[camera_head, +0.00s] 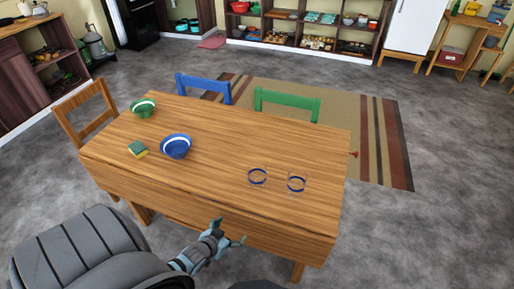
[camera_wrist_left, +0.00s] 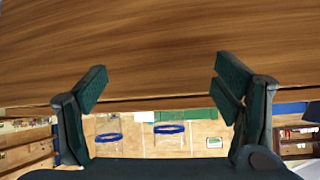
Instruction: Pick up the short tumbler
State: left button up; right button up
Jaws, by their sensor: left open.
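Two clear tumblers with blue bands stand on the wooden table (camera_head: 215,150) near its front right: a left one (camera_head: 257,177) and a right one (camera_head: 297,183). The left one looks slightly shorter, but their heights are hard to compare. My left gripper (camera_head: 230,231) is open and empty, in front of the table's near side and apart from both glasses. The left wrist view looks upside down; the open fingers (camera_wrist_left: 168,85) frame the table's wood, with the blue bands of the left tumbler (camera_wrist_left: 170,129) and right tumbler (camera_wrist_left: 107,137) beyond its edge. My right gripper is not in view.
A blue bowl (camera_head: 175,147), a green bowl (camera_head: 143,108) and a sponge (camera_head: 138,149) sit on the table's left half. Wooden (camera_head: 86,110), blue (camera_head: 203,86) and green (camera_head: 288,102) chairs stand around it. The tabletop around the tumblers is clear.

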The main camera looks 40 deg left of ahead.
aim_at(252, 177)
pick_arm(q)
jog(key=w+a+r+t+p, duration=0.1)
jog(key=w+r+t, duration=0.15)
jog(key=r, duration=0.45)
jog(key=w+a+r+t+p, duration=0.15)
jog(key=w+r, duration=0.25)
jog(key=r, duration=0.4)
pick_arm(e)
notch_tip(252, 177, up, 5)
pick_arm(q)
jog(key=b+x, duration=0.6)
jog(key=b, duration=0.1)
jog(key=b+x, duration=0.3)
jog(key=b, duration=0.1)
jog(key=shift+w+d+f, duration=0.1)
jog(key=shift+w+f, duration=0.1)
jog(key=shift+f, duration=0.3)
jog(key=shift+w+r+b, duration=0.1)
jog(key=shift+w+b, duration=0.2)
jog(key=shift+b, duration=0.05)
jog(key=b+x, duration=0.4)
jog(key=shift+w, duration=0.5)
jog(key=shift+r, duration=0.1)
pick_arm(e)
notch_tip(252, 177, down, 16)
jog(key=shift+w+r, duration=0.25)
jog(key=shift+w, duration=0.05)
